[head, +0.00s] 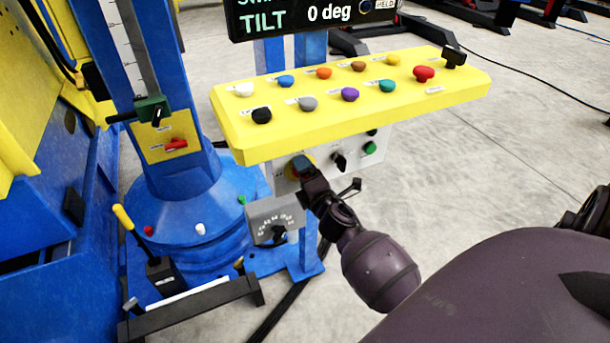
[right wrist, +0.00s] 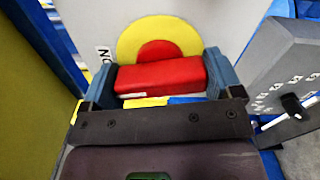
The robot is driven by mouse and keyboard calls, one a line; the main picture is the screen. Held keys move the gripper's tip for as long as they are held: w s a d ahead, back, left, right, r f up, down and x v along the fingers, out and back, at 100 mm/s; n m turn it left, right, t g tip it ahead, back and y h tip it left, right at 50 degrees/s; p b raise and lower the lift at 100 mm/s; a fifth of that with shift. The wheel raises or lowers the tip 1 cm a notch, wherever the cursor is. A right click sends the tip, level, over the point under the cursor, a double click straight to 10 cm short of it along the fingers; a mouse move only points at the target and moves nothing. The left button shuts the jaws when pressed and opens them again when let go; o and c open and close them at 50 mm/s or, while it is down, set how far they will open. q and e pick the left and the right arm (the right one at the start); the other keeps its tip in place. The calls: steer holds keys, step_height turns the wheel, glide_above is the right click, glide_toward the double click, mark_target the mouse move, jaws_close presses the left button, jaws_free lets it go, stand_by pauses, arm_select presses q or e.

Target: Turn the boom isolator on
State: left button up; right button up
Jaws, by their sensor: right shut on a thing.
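The isolator is a red rotary handle (right wrist: 160,75) on a round yellow disc (right wrist: 133,38). It sits on the front of a light grey box (head: 347,176) under the yellow button console. In the right wrist view the handle lies crosswise between the fingers, with an "ON" label (right wrist: 103,52) left of the disc. My right gripper (head: 302,165) is shut on this handle; its fingers grip both ends. In the head view the gripper hides most of the handle and disc. I cannot read its name label. My left gripper is not in view.
The yellow console (head: 345,110) with several coloured buttons overhangs the grip closely. A grey dial plate (head: 275,218) stands just below left of my right gripper. A black knob (head: 339,161) and green button (head: 369,148) are to its right. Another red handle (head: 176,144) is on the blue column.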

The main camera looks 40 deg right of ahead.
steer(key=shift+m, duration=1.4)
steer(key=o, duration=0.7)
steer(key=shift+o, duration=0.2)
steer(key=v, duration=1)
steer(key=shift+s+p, duration=0.35)
steer(key=shift+p, duration=0.1)
steer(key=shift+a, duration=0.15)
